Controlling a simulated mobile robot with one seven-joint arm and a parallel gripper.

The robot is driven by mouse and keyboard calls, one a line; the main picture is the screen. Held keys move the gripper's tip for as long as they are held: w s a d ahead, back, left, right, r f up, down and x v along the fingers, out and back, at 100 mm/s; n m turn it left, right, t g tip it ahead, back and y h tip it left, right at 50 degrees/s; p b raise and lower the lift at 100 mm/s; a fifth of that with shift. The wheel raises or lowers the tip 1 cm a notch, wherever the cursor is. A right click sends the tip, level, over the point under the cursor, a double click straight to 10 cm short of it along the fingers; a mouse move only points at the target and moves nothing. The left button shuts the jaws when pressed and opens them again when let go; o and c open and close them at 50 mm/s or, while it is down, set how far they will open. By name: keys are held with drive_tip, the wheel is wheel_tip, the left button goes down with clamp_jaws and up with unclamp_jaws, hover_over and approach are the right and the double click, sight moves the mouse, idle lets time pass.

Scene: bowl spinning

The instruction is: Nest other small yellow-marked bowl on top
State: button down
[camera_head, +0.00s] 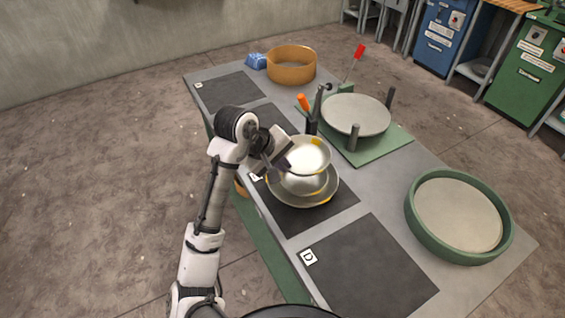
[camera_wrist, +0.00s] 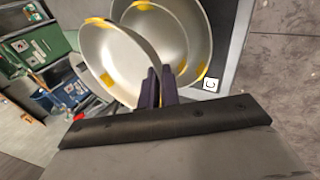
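My gripper (camera_wrist: 158,88) is shut on the rim of a small silvery bowl (camera_wrist: 118,58) with yellow marks. In the head view this bowl (camera_head: 307,154) is held tilted over the stacked bowls. Beneath it, another silvery bowl (camera_head: 304,183) sits inside a larger bowl (camera_head: 318,199) with yellow rim marks. These nested bowls also show behind the held bowl in the wrist view. The held bowl hides part of them, and I cannot tell whether it touches them. My gripper (camera_head: 287,161) is at the left side of the held bowl in the head view.
The stack stands on a dark mat (camera_head: 335,212) on the grey table. Behind it is a green board (camera_head: 375,149) with a round grey disc (camera_head: 357,114) and posts. A green-rimmed round tray (camera_head: 415,222) is at right. The D mat (camera_head: 370,270) is bare.

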sight(283, 184)
drive_tip(key=shift+f+b, duration=1.6)
drive_tip(key=shift+f, duration=0.75)
drive_tip(key=shift+p, duration=0.3)
drive_tip(key=c, duration=1.6)
unclamp_jaws()
drive_tip(key=shift+o, duration=0.2)
drive_tip(key=v, duration=1.4)
drive_tip(key=shift+w, duration=0.15)
